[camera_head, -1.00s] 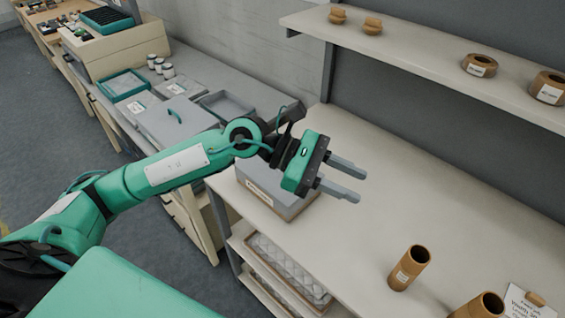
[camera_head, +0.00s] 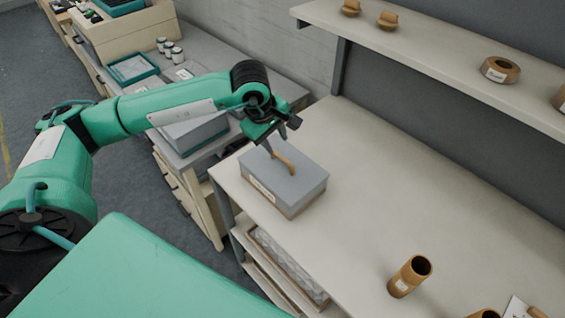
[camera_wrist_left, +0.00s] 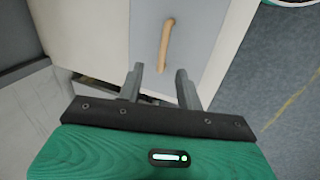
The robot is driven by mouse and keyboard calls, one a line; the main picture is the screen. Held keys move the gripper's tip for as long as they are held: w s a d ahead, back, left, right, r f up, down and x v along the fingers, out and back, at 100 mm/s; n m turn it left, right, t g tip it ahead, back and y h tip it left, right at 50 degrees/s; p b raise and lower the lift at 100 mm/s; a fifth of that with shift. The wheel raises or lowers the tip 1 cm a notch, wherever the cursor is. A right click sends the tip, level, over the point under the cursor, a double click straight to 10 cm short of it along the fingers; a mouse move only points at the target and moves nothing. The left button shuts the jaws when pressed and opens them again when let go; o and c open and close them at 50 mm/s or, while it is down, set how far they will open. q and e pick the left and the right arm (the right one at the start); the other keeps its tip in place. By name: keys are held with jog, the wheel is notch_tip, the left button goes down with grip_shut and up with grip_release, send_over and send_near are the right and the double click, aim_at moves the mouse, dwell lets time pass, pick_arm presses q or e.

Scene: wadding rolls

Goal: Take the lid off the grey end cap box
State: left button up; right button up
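The grey end cap box (camera_head: 262,190) stands at the left end of the pale bench, with a label on its side. Its flat grey lid (camera_head: 308,178) is on, with a tan bar handle (camera_head: 284,160) on top. In the left wrist view the lid (camera_wrist_left: 203,30) and the handle (camera_wrist_left: 166,45) lie beyond the fingertips. My left gripper (camera_head: 270,144) is over the lid's back-left part, close to the handle. Its two fingers (camera_wrist_left: 159,82) are apart with nothing between them; I cannot tell if they touch the lid. My right gripper is not in view.
A brown tube (camera_head: 409,277) stands on the bench (camera_head: 420,200) near the front, with another at the bottom edge. A shelf (camera_head: 430,60) with brown rings and caps hangs above. A second grey box (camera_head: 196,135) is partly behind my left arm. The bench middle is clear.

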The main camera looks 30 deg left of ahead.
aim_at(282, 157)
pick_arm(q)
jog(key=shift+x, duration=0.9)
jog(key=shift+d+f+p, duration=0.1)
jog(key=shift+f+p, duration=0.3)
jog(key=shift+p, duration=0.15)
jog(key=p+x, duration=0.2)
jog(key=x, duration=0.2)
jog(key=shift+s, duration=0.15)
jog(key=shift+f, duration=0.4)
grip_shut()
